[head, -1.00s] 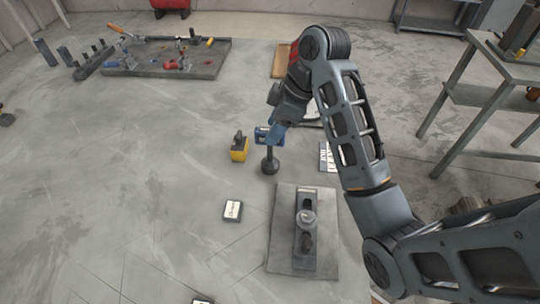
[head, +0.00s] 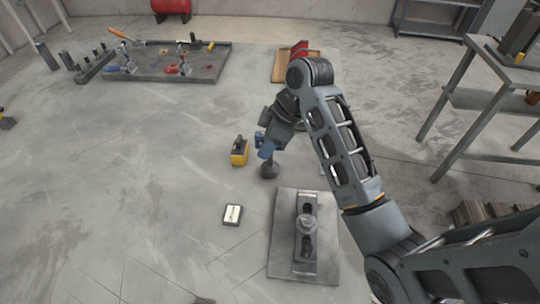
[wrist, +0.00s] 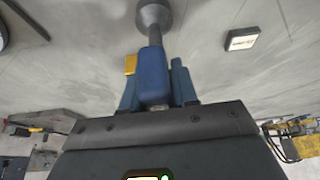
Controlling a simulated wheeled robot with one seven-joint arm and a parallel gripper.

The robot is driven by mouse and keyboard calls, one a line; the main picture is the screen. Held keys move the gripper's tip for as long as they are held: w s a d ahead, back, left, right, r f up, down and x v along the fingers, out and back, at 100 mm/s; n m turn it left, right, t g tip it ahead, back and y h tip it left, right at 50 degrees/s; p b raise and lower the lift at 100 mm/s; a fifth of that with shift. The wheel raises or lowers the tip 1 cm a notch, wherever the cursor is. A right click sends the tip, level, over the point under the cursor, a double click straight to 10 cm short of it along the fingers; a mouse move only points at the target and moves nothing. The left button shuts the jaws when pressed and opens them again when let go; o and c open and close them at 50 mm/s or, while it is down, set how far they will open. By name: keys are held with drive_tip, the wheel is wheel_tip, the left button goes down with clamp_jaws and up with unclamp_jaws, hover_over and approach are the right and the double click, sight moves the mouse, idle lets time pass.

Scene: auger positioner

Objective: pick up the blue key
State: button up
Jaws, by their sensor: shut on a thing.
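The blue key (wrist: 153,72) is between the two blue-grey fingers of my gripper (wrist: 156,90) in the wrist view. Its blue handle lines up with a grey shaft and round grey foot (wrist: 153,15); I cannot tell whether these are part of it. In the head view my gripper (head: 265,146) is low over the floor, above the dark round foot (head: 269,170). The key is mostly hidden there by the gripper. The gripper is shut on the key.
A yellow block with a dark top (head: 239,152) stands close left of my gripper. A grey plate with a fixture (head: 285,262) lies in front, beside a small white-faced box (head: 232,214). A tray of parts (head: 150,70) is at back left. A metal table (head: 490,95) stands right.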

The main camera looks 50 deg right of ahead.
clamp_jaws()
drive_tip(key=shift+r, duration=0.2)
wheel_tip(320, 180, up, 8)
drive_tip(key=p, duration=0.2)
drive_tip(key=shift+r+p, duration=0.15)
drive_tip(key=shift+p, duration=0.25)
drive_tip(key=shift+r+p, duration=0.55)
drive_tip(key=shift+r, duration=0.15)
